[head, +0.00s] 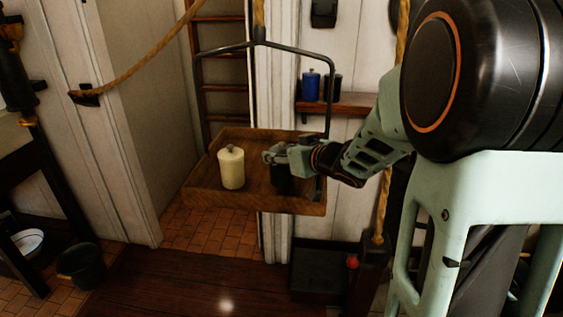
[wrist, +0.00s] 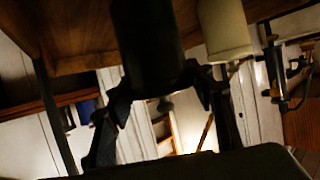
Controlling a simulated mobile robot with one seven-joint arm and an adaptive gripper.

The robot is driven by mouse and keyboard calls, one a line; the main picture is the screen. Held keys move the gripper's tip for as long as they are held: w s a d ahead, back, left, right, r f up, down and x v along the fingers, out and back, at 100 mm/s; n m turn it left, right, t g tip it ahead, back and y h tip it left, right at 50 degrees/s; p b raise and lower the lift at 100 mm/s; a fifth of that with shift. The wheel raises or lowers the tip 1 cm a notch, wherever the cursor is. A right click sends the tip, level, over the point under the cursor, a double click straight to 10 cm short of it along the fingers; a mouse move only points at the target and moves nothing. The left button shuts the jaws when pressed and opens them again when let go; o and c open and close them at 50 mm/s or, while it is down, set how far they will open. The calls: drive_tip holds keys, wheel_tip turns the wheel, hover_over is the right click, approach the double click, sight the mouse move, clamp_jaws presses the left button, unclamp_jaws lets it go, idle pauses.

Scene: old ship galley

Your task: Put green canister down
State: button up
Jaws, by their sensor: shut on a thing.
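My gripper (head: 276,156) is over the right part of a hanging wooden tray (head: 225,201), shut on a dark canister (head: 281,180). It looks nearly black in this light, so its green cannot be made out. In the wrist view the dark canister (wrist: 147,42) stands between my two fingers (wrist: 165,88), with the tray's wood (wrist: 80,30) behind its far end. The canister looks upright and low at the tray; whether its base touches the wood cannot be told. My gripper hides its upper part in the head view.
A cream canister (head: 231,168) stands on the tray, left of my gripper; it also shows in the wrist view (wrist: 224,30). The tray's metal hanger (head: 328,100) rises close by. A wall shelf (head: 345,104) behind holds a blue canister (head: 311,86) and a dark one (head: 333,87).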

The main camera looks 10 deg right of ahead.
drive_tip(key=shift+f, duration=0.6)
drive_tip(key=shift+f, duration=0.2)
drive_tip(key=o, duration=1.5)
drive_tip(key=shift+d, duration=0.1)
drive_tip(key=shift+o, duration=0.2)
drive_tip(key=shift+r, duration=0.25)
drive_tip(key=p+v, duration=0.3)
drive_tip(key=v, duration=0.9)
